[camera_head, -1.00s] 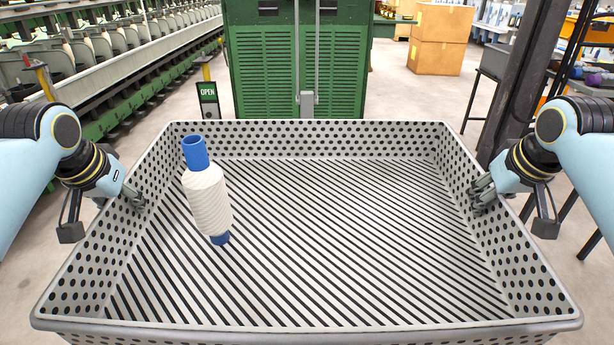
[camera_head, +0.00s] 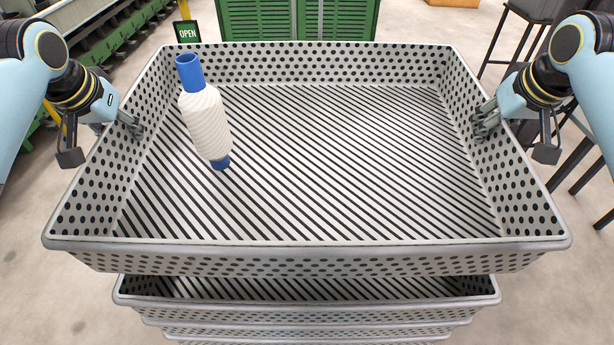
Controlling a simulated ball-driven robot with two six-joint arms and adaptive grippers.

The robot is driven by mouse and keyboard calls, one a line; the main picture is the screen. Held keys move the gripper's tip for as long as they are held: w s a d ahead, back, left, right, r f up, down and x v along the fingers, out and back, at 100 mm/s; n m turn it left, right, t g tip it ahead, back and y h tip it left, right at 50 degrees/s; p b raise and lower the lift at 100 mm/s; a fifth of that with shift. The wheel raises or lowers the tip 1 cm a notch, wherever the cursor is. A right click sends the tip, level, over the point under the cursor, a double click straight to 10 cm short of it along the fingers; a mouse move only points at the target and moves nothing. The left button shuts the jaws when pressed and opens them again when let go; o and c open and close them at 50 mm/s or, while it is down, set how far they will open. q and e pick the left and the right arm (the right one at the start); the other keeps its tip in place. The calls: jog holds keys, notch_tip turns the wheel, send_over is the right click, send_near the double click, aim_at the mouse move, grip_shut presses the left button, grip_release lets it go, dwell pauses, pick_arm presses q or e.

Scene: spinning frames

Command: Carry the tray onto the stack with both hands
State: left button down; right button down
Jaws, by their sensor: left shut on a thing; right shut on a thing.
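The grey perforated tray (camera_head: 306,257) is held up in front of me in the head view, its slatted floor facing up. A white yarn bobbin with blue ends (camera_head: 206,124) stands in its left part, leaning slightly. My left gripper (camera_head: 133,127) is shut on the tray's left wall. My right gripper (camera_head: 482,127) is shut on its right wall. The stack (camera_head: 306,310) of similar trays shows below the held tray's near edge. The held tray hides most of the stack. The gap between them is hard to judge.
A green cabinet (camera_head: 298,20) stands beyond the tray, with an OPEN sign (camera_head: 187,32) to its left. Green machinery (camera_head: 98,38) is at the upper left. Dark stools or table legs stand at the right.

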aim_at(143, 158)
pick_arm(q)
jog(key=shift+w+r, duration=0.15)
jog(key=shift+w, duration=0.1)
pick_arm(e)
jog(key=shift+w+r, duration=0.15)
jog(key=shift+w, duration=0.1)
